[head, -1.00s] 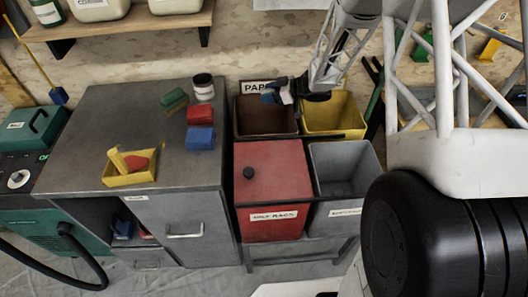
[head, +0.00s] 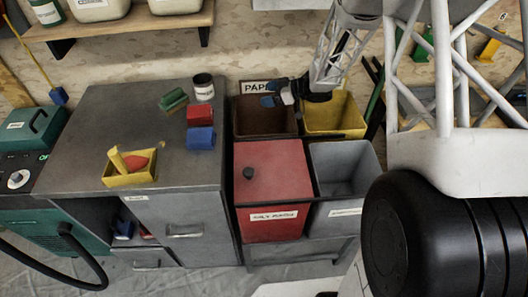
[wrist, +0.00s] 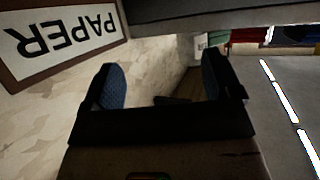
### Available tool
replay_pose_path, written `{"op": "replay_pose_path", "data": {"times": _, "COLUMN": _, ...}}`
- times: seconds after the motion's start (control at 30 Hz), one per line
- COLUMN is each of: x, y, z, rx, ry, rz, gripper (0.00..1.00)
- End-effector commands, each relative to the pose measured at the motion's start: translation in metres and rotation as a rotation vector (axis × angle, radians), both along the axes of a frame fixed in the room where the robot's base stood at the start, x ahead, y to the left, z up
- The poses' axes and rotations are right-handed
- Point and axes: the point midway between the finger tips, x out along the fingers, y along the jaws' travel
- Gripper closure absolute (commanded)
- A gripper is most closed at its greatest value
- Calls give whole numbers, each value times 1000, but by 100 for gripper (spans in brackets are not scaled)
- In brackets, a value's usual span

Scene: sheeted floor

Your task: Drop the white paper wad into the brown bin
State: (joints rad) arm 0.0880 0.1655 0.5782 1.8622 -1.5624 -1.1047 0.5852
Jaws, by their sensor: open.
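The brown bin (head: 262,122) stands at the back left of the bin group, below a PAPER sign (head: 256,87). My gripper (head: 271,93) is above the bin's back right part, with its blue-padded fingers apart. In the wrist view my gripper (wrist: 160,84) is open, and I see nothing held between the fingers. I cannot make out the white paper wad in either current view. Most of the brown bin's inside is dark, and its floor is hidden.
A yellow bin (head: 335,113) stands right of the brown one. A red lidded bin (head: 272,172) and a grey bin (head: 345,170) stand in front. A grey cabinet (head: 120,115) to the left carries a yellow tray (head: 128,180), colored blocks and a can (head: 203,87).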

Motion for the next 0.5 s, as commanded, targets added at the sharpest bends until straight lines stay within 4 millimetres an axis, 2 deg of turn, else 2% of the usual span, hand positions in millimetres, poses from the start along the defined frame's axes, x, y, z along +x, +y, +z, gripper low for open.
{"op": "replay_pose_path", "data": {"times": 0.27, "x": -7, "y": -20, "z": 8, "rx": 0, "ry": 0, "rz": -2, "gripper": 16}}
{"op": "replay_pose_path", "data": {"times": 0.5, "x": -16, "y": -44, "z": 20, "rx": 1, "ry": -1, "rz": -2, "gripper": 16}}
